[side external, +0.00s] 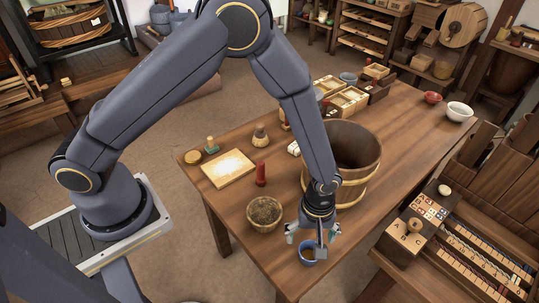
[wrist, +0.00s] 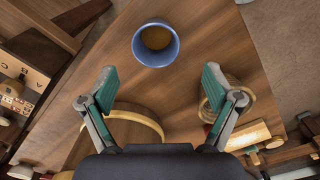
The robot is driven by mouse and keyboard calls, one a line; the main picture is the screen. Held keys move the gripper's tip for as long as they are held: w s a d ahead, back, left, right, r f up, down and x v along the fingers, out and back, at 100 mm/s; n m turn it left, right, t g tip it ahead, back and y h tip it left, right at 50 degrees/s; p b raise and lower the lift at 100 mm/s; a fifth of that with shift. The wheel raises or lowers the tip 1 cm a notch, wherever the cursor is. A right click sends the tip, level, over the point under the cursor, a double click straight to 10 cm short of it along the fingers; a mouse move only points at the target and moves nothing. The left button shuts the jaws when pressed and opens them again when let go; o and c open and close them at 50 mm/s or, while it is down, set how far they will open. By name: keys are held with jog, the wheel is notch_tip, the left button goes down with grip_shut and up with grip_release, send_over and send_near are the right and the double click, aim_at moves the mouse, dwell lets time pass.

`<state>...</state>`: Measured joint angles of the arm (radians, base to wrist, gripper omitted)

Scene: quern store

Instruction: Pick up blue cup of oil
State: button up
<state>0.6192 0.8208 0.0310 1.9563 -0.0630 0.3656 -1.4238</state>
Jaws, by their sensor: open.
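The blue cup of oil (side external: 307,254) stands upright on the wooden table near its front corner. In the wrist view the cup (wrist: 156,44) shows from above with brown-amber liquid inside. My gripper (side external: 313,234) is above the table close to the cup, and in the side external view it partly covers the cup. In the wrist view my gripper (wrist: 158,88) has its two green-padded fingers spread wide with nothing between them. The cup lies ahead of the fingertips, roughly centred between them, and apart from them.
A large wooden tub (side external: 350,160) stands right behind my gripper. A bowl of dark grain (side external: 265,212) stands to the left, with a red bottle (side external: 260,174) behind it. A board (side external: 228,168) lies farther left. The table's front edge is close to the cup.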

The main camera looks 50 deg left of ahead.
aim_at(309, 257)
jog(key=shift+d+f, duration=0.2)
jog(key=shift+f, duration=1.35)
jog(key=shift+d+f, duration=0.2)
jog(key=shift+f, duration=1.35)
jog(key=c, duration=1.3)
